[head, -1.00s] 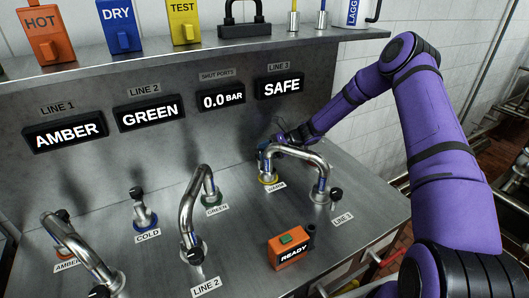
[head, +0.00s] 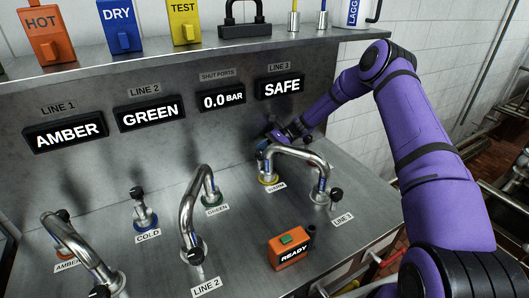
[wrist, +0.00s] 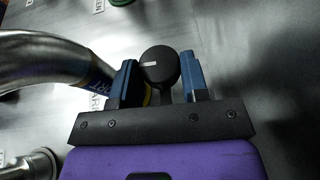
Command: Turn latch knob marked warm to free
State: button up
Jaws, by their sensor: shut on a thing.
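The latch knob (wrist: 160,65) is a round black knob with a short pale mark on its face. It sits between the two blue fingers of my gripper (wrist: 160,80) in the wrist view. The knob belongs to the port with the yellow ring and the label WARM (head: 275,188). A bent steel pipe (head: 297,153) runs from this port to the LINE 3 end. In the head view my gripper (head: 274,137) is at the back of this port, and the knob is mostly hidden there.
The bent pipe lies close at the left of my gripper in the wrist view. Other pipes stand at LINE 2 (head: 188,215) and AMBER (head: 85,255). An orange READY box (head: 290,250) is at the front. The panel above reads SAFE (head: 281,86) for LINE 3.

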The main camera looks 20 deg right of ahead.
jog(key=shift+n+g, duration=0.4)
jog(key=shift+g, duration=0.1)
jog(key=o, duration=0.6)
jog(key=shift+o, duration=0.2)
jog(key=shift+w+d, duration=0.1)
jog(key=v, duration=1)
jog(key=shift+d+r, duration=0.2)
jog(key=shift+d, duration=0.05)
